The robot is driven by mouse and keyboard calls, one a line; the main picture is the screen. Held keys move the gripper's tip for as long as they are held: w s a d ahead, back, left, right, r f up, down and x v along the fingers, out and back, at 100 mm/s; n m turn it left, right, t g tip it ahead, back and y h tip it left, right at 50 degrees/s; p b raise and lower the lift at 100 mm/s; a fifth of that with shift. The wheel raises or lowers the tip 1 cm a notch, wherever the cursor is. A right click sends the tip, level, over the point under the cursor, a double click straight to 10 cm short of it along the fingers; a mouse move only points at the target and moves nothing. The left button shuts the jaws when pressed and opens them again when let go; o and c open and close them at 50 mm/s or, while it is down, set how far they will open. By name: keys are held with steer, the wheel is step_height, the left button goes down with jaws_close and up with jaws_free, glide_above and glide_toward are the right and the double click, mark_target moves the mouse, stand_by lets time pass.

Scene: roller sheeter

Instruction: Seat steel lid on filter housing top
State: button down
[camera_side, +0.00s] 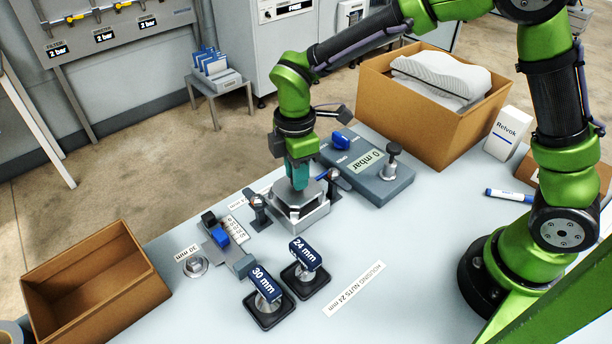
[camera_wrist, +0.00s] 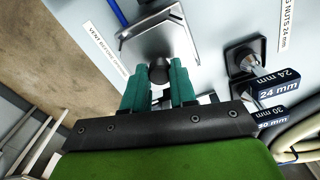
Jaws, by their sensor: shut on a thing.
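My gripper (camera_side: 298,180) points down with teal fingers shut on the dark round knob (camera_wrist: 160,73) of the steel lid. The lid (camera_side: 312,191) is a square steel plate at the top of the filter housing; it also shows in the wrist view (camera_wrist: 172,42). The filter housing (camera_side: 303,219) is a square steel block on the table. The lid lies over the housing and looks roughly level. I cannot tell whether it touches all round or sits slightly above. The fingers hide part of the lid.
Dark swing bolts stand left (camera_side: 259,212) and right (camera_side: 334,186) of the housing. A grey gauge box (camera_side: 366,170) reading 0 mbar is behind right. Sockets marked 30 mm (camera_side: 264,288) and 24 mm (camera_side: 305,256) stand in front. An empty cardboard box (camera_side: 92,283) is front left.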

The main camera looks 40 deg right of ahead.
steer(key=shift+f, duration=0.4)
stand_by(0.6)
steer(key=shift+c, duration=2.2)
jaws_free()
steer(key=shift+r, duration=0.1)
steer(key=shift+r, duration=3.45)
